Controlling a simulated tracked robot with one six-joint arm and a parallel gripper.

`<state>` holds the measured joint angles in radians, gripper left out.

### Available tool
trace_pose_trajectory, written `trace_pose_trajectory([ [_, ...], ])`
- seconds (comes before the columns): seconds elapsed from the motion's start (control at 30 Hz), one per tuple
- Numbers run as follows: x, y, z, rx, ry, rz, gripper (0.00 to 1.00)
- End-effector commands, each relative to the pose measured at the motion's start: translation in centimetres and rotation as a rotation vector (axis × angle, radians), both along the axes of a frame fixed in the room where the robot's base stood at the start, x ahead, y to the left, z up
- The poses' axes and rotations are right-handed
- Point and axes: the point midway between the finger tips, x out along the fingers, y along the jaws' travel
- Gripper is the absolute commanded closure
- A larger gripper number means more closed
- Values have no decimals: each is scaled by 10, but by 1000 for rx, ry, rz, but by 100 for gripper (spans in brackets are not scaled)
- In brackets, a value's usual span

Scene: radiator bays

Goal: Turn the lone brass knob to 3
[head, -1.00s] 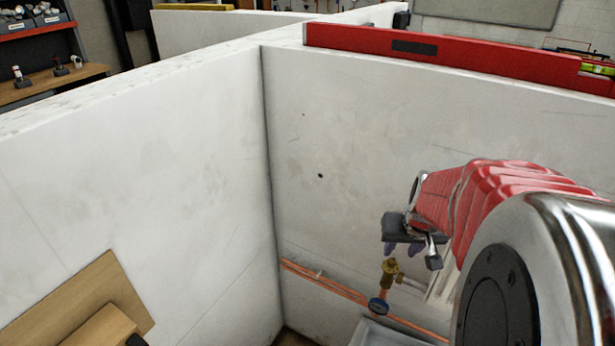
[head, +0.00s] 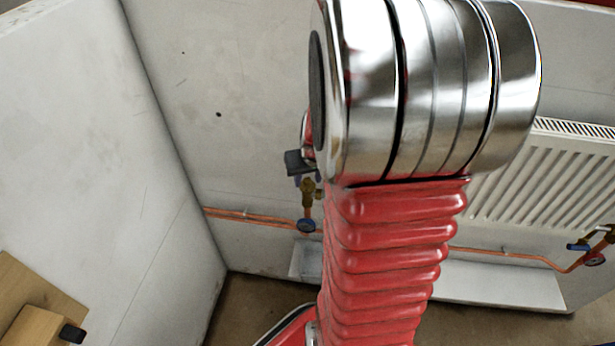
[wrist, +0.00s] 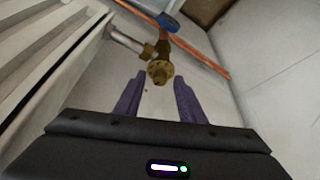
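The brass knob (head: 308,188) is on a valve on the copper pipe at the radiator's left end. In the wrist view the knob (wrist: 160,72) shows end-on, with dark marks too small to read. My gripper (head: 297,180) is just above and beside it in the head view, partly hidden by my arm. In the wrist view my gripper (wrist: 159,78) has its two purple fingers apart, with the knob framed between their tips. I cannot tell whether they reach around it; no contact shows.
A blue-faced round fitting (head: 306,226) sits below the knob on the copper pipe (head: 240,214). The white radiator (head: 545,180) is to the right, with another valve (head: 580,247) at its far end. A white tray (head: 500,285) lies below. A white partition (head: 90,150) stands left.

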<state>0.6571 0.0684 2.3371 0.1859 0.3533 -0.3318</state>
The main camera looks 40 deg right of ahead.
Motion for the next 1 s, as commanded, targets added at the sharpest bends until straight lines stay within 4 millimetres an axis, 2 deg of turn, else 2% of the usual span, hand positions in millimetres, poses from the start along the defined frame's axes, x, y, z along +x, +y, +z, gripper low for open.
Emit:
trace_pose_trajectory([
  [0.1, 0, 0, 0, 0, 0, 0, 64],
  [0.6, 0, 0, 0, 0, 0, -1, 99],
  [1.0, 0, 0, 0, 1, 2, -29, 100],
])
